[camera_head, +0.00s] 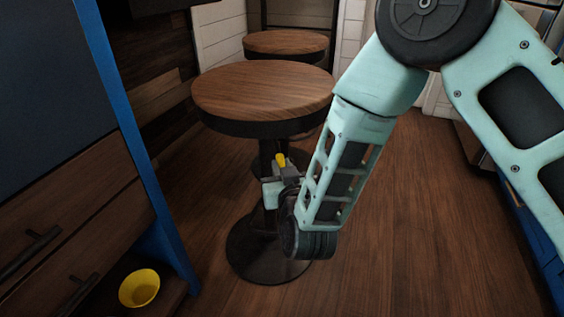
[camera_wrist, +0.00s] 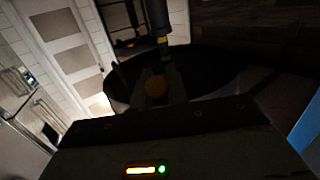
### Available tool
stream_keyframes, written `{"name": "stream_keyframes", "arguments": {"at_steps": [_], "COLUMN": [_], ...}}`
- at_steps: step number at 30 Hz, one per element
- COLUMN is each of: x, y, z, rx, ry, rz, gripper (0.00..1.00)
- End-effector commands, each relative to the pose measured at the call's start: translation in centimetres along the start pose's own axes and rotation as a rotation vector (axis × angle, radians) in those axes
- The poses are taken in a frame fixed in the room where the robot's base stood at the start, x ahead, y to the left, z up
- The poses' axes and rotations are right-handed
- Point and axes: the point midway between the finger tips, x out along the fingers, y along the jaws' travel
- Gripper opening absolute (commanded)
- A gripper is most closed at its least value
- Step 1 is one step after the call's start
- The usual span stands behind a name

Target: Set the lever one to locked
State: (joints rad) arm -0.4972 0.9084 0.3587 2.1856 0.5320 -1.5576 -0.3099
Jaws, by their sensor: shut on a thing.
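The lever shows as a small yellow tip (camera_head: 281,160) beside the post of the front stool, below its round wooden seat (camera_head: 262,92). My gripper (camera_head: 282,172) is at the lever, under the seat. A dark post (camera_wrist: 163,20) with a yellow band stands just beyond. The rest of the lever is hidden by my fingers and the shadow. I see no readable locked mark.
A second stool (camera_head: 286,44) stands behind. The front stool's round dark base (camera_head: 262,252) is on the floor. A drawer cabinet (camera_head: 70,220) with a blue edge is at the left, with a yellow bowl (camera_head: 139,288) low beside it. The wooden floor (camera_head: 410,230) at the right is clear.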

Motion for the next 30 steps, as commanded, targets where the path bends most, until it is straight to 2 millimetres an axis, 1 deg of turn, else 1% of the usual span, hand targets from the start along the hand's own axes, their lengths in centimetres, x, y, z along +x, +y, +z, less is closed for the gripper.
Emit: {"name": "stream_keyframes", "arguments": {"at_steps": [1,15,21,30], "x": [-0.2,-1.1,-1.2,-1.3], "y": [0.1,0.1,0.2,0.1], "z": [-1.2,-4.1,-4.4,-4.2], "rx": [-0.001,-0.005,-0.005,-0.004], "ry": [-0.024,-0.223,-0.271,-0.278], "rz": [-0.001,-0.005,-0.006,-0.007], "gripper": [0.00,0.00,0.00,0.00]}}
